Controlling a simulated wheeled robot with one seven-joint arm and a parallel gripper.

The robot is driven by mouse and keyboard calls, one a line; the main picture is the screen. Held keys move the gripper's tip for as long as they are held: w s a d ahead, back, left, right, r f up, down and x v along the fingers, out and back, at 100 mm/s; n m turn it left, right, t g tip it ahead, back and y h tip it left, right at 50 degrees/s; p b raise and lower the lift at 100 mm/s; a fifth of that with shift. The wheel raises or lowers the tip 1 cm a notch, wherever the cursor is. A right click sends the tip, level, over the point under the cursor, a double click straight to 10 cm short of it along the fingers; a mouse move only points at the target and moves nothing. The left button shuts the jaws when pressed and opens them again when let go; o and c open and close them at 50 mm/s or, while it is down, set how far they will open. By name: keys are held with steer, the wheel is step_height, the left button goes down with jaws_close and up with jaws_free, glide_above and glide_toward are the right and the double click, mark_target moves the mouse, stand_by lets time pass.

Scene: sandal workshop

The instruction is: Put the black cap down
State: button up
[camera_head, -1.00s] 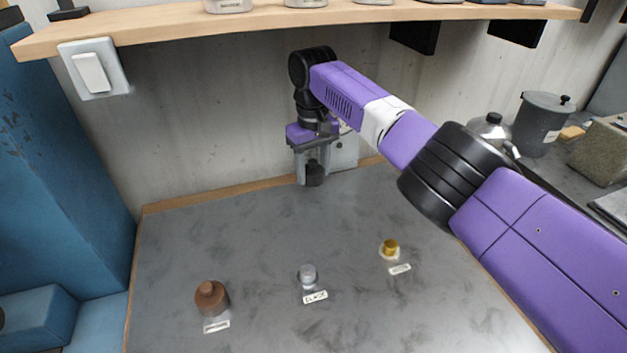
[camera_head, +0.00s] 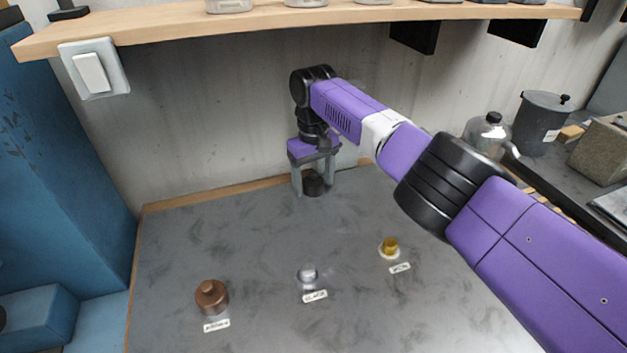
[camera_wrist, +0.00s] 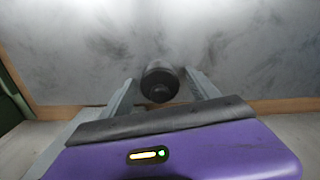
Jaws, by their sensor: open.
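The black cap (camera_head: 314,184) is at the back of the grey table, between the fingers of my gripper (camera_head: 312,190). My gripper points down and its fingers stand apart. In the wrist view the black cap (camera_wrist: 160,82) lies between the two fingertips (camera_wrist: 160,88), with a gap showing on at least the right side. The cap appears upright and at the table surface, though its underside is hidden.
A brown cap (camera_head: 211,296), a silver cap (camera_head: 308,275) and a gold cap (camera_head: 390,247) stand on the table (camera_head: 260,240), each by a small label. A wooden shelf (camera_head: 290,22) overhangs the back. The wall is close behind my gripper.

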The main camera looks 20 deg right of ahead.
mark_target(314, 173)
steer(key=shift+r, duration=3.95)
